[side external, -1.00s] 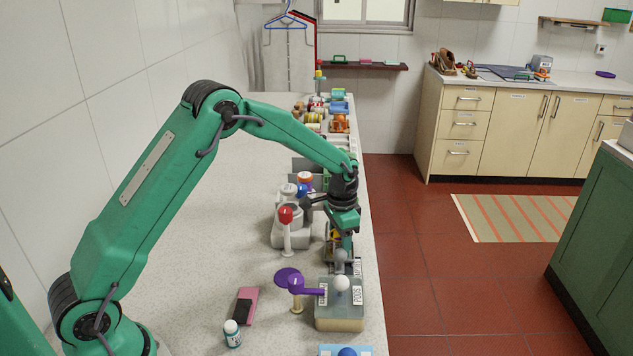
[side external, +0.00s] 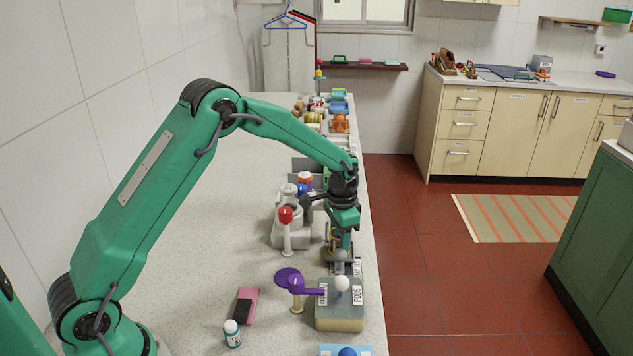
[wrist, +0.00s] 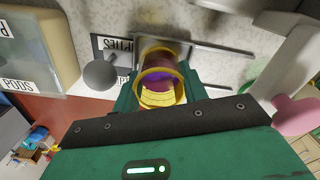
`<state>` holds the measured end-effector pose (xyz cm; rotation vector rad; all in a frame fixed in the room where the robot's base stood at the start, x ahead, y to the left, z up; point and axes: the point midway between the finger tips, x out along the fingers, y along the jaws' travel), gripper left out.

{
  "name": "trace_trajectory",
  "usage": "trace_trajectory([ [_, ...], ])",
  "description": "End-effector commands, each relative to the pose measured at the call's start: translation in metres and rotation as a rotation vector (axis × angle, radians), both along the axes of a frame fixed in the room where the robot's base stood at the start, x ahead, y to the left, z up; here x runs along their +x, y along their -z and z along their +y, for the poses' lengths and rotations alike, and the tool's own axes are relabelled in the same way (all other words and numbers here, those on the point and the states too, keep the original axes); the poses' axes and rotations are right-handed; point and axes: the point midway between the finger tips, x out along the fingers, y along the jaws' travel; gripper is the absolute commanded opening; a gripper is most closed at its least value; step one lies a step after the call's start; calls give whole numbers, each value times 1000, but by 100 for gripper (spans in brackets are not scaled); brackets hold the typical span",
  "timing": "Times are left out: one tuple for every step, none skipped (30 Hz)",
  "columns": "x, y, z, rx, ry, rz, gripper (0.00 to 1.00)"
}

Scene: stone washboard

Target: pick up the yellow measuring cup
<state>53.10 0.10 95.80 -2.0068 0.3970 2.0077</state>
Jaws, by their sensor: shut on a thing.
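The yellow measuring cup (wrist: 163,98) shows in the wrist view as a round yellow rim with a purple and dark inside. My gripper (wrist: 158,86) is shut on it, with a green jaw on each side. In the side view my gripper (side external: 341,240) points down near the counter's right edge, and the cup is mostly hidden behind the jaws. I cannot tell whether the cup touches the surface below.
A box labelled PODS (side external: 340,310) with a white knob stands just in front of my gripper. A red-knobbed stand (side external: 286,232) and a purple-topped stand (side external: 296,290) are to its left.

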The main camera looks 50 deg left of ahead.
Motion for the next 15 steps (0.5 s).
trace_trajectory([
  [1, -4, 0, 0, 0, -2, 22],
  [1, -7, 0, 0, 0, -2, 22],
  [1, -11, 0, 0, 0, -3, 22],
  [1, -15, 0, -1, 0, -4, 22],
  [1, -19, 0, 0, 0, -4, 22],
  [1, -24, 0, 0, 0, -4, 22],
  [1, -28, 0, 0, 0, -4, 22],
  [1, -33, 0, 0, 0, -4, 22],
  [1, -39, 0, 0, 0, -4, 22],
  [1, -44, 0, 0, 0, -5, 22],
  [1, -48, 0, 0, 0, -4, 22],
  [1, -55, 0, -1, 0, -4, 22],
  [1, -59, 0, 0, 0, -4, 22],
  [1, -64, 0, 0, 0, -4, 22],
  [1, -70, 0, 0, 0, -4, 22],
])
